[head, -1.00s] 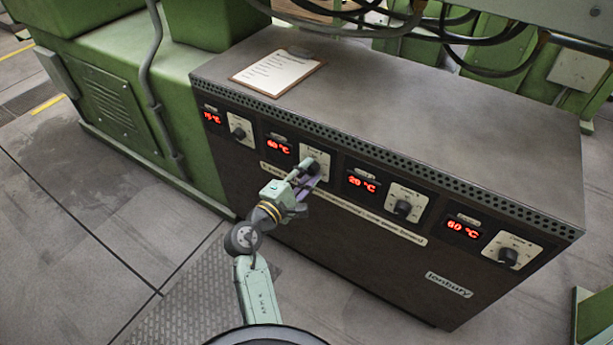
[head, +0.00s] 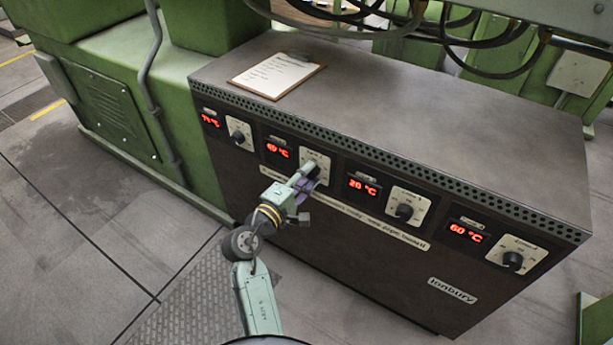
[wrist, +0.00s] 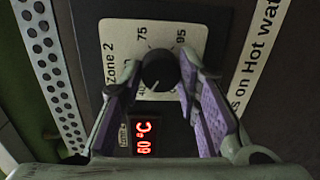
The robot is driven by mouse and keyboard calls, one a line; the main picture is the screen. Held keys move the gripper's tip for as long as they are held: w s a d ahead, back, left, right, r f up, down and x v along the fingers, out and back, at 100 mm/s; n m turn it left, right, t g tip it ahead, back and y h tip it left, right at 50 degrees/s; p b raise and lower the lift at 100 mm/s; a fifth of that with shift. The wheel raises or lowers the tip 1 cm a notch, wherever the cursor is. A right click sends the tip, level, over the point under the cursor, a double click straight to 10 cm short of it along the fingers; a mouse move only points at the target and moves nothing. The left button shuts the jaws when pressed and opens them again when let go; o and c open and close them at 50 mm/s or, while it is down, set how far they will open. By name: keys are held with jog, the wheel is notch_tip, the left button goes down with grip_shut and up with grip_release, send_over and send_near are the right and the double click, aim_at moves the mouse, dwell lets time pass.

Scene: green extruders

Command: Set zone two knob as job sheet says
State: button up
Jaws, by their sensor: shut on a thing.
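The zone two knob (wrist: 158,72) is black and round, on a white plate (wrist: 190,38) marked "Zone 2". The marks 75 and 95 show on the plate; a lower mark is partly covered. My gripper (wrist: 160,66) is shut on this knob, a fingertip at each side. In the head view, my gripper (head: 311,172) covers most of the knob. The job sheet (head: 276,75) lies on a clipboard on the cabinet; its writing is too small to read.
The dark cabinet (head: 430,125) has other knobs on its front: one to the left (head: 238,137) and two to the right, at zone three (head: 404,212) and zone four (head: 512,260). Black hoses (head: 490,55) hang above the back. The floor in front is clear.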

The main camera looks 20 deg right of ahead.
jog(key=o, duration=1.2)
jog(key=shift+c, duration=0.2)
jog(key=shift+a, duration=0.1)
jog(key=v, duration=1.1)
jog(key=shift+s+a, duration=0.3)
